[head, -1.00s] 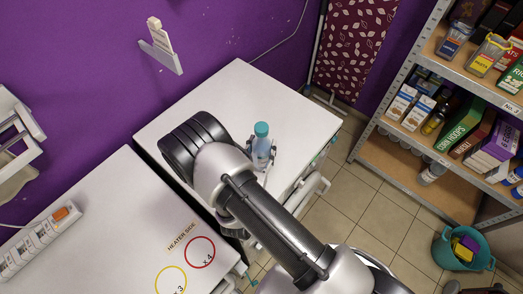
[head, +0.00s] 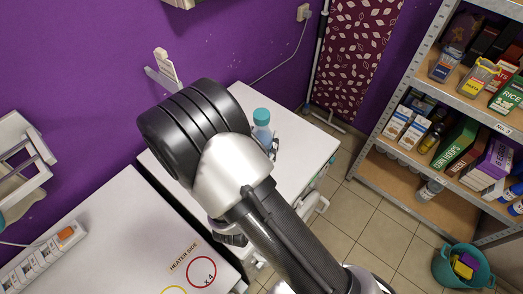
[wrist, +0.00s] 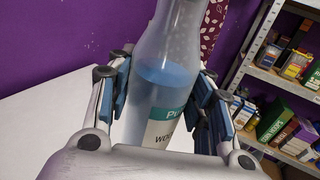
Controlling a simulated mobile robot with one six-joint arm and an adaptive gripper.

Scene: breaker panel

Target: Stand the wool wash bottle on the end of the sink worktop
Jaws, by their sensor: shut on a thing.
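The wool wash bottle (head: 262,126) is clear with blue liquid, a teal cap and a label. It shows over the far white worktop (head: 306,142) in the head view, partly hidden behind my arm. In the wrist view the bottle (wrist: 165,80) stands between the fingers of my gripper (wrist: 160,100), slightly tilted in the picture. The fingers are shut on its sides; its cap and base are outside this view. I cannot tell whether its base touches the worktop.
A nearer white top (head: 120,235) carries a HEATER SIDE label, coloured rings and a breaker strip (head: 45,258). A stocked shelf rack (head: 450,110) and a teal bucket (head: 462,266) stand at right. The far worktop's right part is clear.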

